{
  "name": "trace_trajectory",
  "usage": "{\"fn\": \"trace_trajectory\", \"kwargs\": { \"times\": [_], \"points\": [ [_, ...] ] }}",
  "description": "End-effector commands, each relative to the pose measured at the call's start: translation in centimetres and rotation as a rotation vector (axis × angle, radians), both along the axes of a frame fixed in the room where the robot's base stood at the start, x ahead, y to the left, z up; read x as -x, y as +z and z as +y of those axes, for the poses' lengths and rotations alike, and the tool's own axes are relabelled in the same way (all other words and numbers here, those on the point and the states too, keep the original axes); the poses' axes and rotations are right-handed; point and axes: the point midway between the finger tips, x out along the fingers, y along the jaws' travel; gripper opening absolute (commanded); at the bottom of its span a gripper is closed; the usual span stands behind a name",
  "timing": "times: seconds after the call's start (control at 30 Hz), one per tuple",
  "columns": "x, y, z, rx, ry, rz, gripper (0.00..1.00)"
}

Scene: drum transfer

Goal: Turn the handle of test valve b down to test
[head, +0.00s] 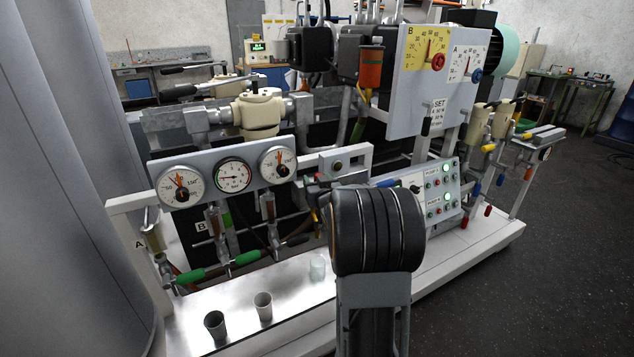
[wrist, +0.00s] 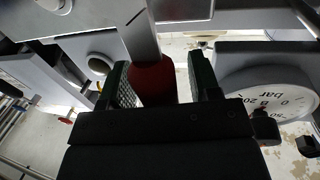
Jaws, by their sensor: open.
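My gripper (wrist: 160,80) is open in the wrist view, with one dark finger on each side of a red handle grip (wrist: 152,84). The red grip sits on a grey metal stem, and its near end is hidden by the gripper body. I cannot tell whether either finger touches it. In the head view a letter B plate (head: 200,227) is below the gauge panel, beside small upright valve fittings (head: 217,224). I cannot tell whether the red grip belongs to them. My own arm fills the front centre of the head view and hides part of the rig.
A gauge panel (head: 235,177) carries three round dials; one gauge (wrist: 268,98) is close to the right of my gripper in the wrist view. Green-sleeved handles (head: 190,276) and cups (head: 263,306) are low on the left. A button box (head: 440,190) stands right of my arm.

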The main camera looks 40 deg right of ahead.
Motion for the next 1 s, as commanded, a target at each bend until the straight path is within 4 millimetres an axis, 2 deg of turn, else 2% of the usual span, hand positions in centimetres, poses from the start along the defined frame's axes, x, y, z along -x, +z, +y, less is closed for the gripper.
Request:
{"fn": "trace_trajectory", "kwargs": {
  "times": [0.27, 0.83, 1.0],
  "points": [
    [-0.08, 0.02, -0.02, 0.000, 0.000, 0.000, 0.57],
    [-0.06, 0.02, -0.01, 0.000, 0.000, 0.000, 0.02],
    [-0.06, 0.02, -0.01, 0.000, 0.000, 0.000, 0.00]
  ]
}}
